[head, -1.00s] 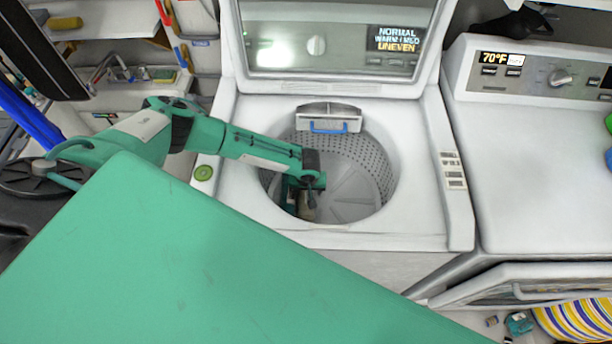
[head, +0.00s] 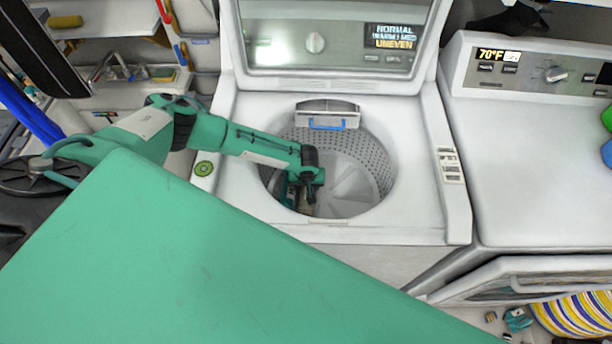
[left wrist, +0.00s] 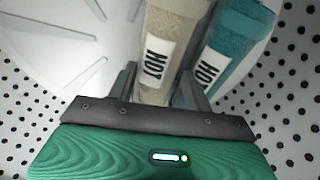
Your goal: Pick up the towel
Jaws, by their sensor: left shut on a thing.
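My left gripper (head: 304,203) reaches down into the open drum (head: 376,170) of the top-loading washer. In the left wrist view, its fingers (left wrist: 160,88) are shut on a beige towel-like item (left wrist: 172,45) with a white label reading "HOT". A teal item (left wrist: 238,35) of similar texture, also with a "HOT" label, lies right beside it, just outside the right finger. The lower ends of both items are hidden behind my gripper. In the head view both are mostly hidden by the gripper and the drum rim. My right gripper is not in view.
The washer's raised lid (head: 330,40) stands behind the drum. A dispenser with a blue handle (head: 327,124) sits at the drum's back edge. A dryer (head: 540,150) is at the right, with its front door (head: 540,275) ajar. Shelving stands at the left.

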